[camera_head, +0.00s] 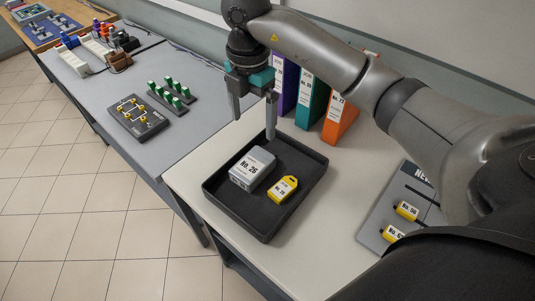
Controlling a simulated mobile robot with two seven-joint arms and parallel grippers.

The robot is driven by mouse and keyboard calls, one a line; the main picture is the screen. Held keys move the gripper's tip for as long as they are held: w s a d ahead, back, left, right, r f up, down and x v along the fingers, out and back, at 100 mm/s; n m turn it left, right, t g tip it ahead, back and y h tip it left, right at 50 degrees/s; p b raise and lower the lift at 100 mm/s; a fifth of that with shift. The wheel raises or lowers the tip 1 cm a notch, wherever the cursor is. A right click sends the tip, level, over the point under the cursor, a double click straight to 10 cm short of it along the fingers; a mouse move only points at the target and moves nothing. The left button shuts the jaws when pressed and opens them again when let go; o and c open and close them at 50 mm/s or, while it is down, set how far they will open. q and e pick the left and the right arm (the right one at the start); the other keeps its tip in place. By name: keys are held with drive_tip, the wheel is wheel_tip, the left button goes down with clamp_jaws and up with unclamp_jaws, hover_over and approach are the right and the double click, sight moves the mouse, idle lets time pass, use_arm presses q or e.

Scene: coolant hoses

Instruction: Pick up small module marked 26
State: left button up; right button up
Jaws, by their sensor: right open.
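The small module marked 26 (252,168) is a grey box labelled "No. 26". It lies in the left part of a dark tray (264,230) on the near table. My right gripper (254,128) points down above the far side of the tray, with its fingers apart and nothing between them. One finger hangs just behind the module's far end; I cannot tell how high it is above the tray. My left gripper is not in view.
A yellow tag-shaped piece (282,189) lies in the tray to the right of the module. Purple, teal (310,100) and orange (340,119) binders stand behind the tray. A panel with yellow pieces (407,211) lies at the right. Bare table surrounds the tray.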

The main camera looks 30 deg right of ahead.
hover_over(253, 163)
wheel_tip(253, 163, down, 9)
drive_tip(key=shift+s+r, duration=0.1)
drive_tip(key=shift+f, duration=0.9)
wheel_tip(253, 163, down, 4)
drive_tip(key=shift+f, duration=0.25)
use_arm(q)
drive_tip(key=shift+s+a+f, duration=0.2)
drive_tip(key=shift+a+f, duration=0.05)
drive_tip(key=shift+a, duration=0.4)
use_arm(e)
drive_tip(key=c, duration=0.4)
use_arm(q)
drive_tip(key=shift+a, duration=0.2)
use_arm(e)
drive_tip(key=shift+r, duration=0.1)
clamp_jaws()
